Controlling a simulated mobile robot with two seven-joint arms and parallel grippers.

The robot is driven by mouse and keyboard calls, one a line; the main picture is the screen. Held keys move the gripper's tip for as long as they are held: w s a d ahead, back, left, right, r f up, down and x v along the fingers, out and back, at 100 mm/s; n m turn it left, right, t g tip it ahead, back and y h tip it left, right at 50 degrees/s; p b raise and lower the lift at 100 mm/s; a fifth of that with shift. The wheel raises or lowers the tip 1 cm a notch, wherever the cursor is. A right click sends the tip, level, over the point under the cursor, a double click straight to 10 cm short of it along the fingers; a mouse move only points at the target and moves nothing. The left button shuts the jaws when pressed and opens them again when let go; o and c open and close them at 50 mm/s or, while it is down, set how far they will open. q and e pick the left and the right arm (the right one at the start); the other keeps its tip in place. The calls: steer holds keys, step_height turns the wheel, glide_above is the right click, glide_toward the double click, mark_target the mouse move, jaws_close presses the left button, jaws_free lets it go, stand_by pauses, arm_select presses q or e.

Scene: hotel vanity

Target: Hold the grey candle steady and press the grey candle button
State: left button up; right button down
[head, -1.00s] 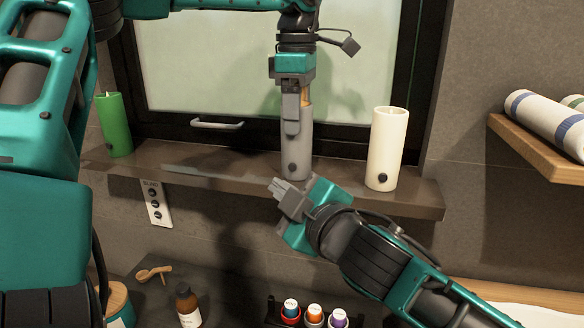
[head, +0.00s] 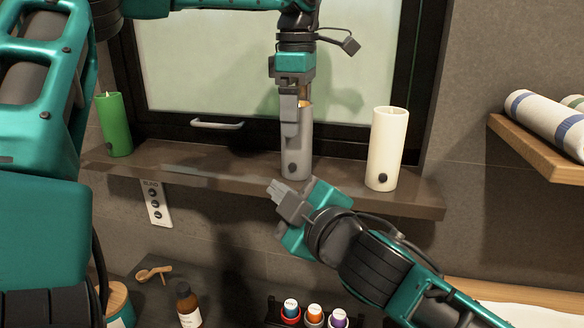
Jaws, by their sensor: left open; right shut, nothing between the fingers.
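The grey candle (head: 298,150) stands upright on the dark shelf below the window, with a dark round button (head: 292,169) low on its front. My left gripper (head: 290,112) is open and points down from above at the candle's top. One finger shows in front of the candle's upper part; the other finger is mostly hidden. I cannot tell whether the fingers touch it. My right gripper (head: 274,189) is shut and empty, just below and left of the button, in front of the shelf edge, apart from the button.
A cream candle (head: 387,145) stands right of the grey candle and a green candle (head: 114,125) stands far left on the shelf (head: 420,200). A window handle (head: 217,124) is behind. A panel labelled BLIND (head: 156,205) hangs on the wall below. Bottles stand lower down.

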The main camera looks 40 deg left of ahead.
arm_select(q)
step_height(320, 180, up, 12)
stand_by(0.4)
